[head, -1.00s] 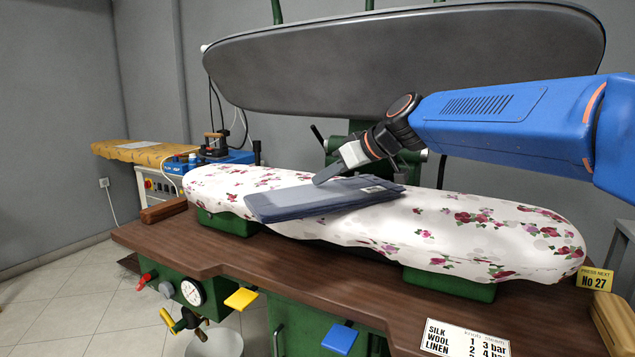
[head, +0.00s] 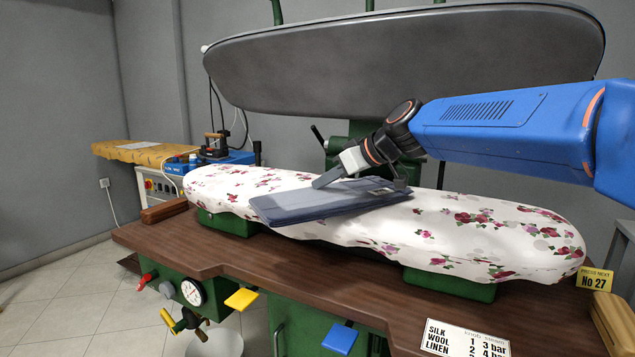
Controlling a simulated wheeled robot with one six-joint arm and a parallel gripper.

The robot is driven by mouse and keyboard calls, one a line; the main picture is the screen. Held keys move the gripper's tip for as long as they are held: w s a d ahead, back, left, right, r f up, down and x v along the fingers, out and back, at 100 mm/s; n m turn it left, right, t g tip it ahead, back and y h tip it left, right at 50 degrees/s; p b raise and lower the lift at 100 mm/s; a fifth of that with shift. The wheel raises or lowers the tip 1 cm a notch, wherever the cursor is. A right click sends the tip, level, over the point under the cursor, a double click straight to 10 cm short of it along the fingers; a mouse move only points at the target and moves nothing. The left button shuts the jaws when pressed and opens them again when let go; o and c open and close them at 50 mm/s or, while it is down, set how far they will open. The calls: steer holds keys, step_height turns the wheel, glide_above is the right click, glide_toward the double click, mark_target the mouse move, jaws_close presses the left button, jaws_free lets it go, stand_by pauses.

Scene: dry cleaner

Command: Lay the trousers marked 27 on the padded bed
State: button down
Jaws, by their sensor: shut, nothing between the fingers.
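The dark blue folded trousers (head: 310,204) lie slantwise across the middle of the padded bed (head: 470,228), which has a white cover with red flowers. Their near left end reaches the bed's front edge. A small pale label shows at their far right end, partly hidden by my wrist and too small to read. My gripper (head: 322,182) is shut and empty. Its fingertips are just over the far edge of the trousers; I cannot tell whether they touch the cloth.
The dark upper press plate (head: 400,60) stands raised behind the bed. A yellow card (head: 594,278) reading "No 27" stands at the right. A settings sign (head: 465,340) lies on the brown table (head: 190,240). An iron (head: 215,145) stands at the back left.

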steer(key=shift+s+d+f, duration=0.3)
steer(key=shift+d+f, duration=0.25)
steer(key=shift+f, duration=0.1)
steer(key=shift+w+d+r, duration=0.1)
steer(key=shift+r, duration=0.7)
glide_toward(363, 201)
steer(key=s+d, duration=0.1)
steer(key=d, duration=0.1)
steer(key=s+d+f, duration=0.1)
steer(key=d, duration=0.1)
steer(key=s+d+f, duration=0.1)
steer(key=s+d, duration=0.1)
steer(key=shift+s, duration=0.1)
steer(key=shift+a, duration=0.1)
steer(key=shift+w+a, duration=1.4)
steer(key=shift+a, duration=0.7)
steer(key=shift+w+a, duration=1.45)
steer(key=shift+a, duration=0.65)
steer(key=shift+w+a, duration=1.4)
steer(key=shift+a, duration=0.65)
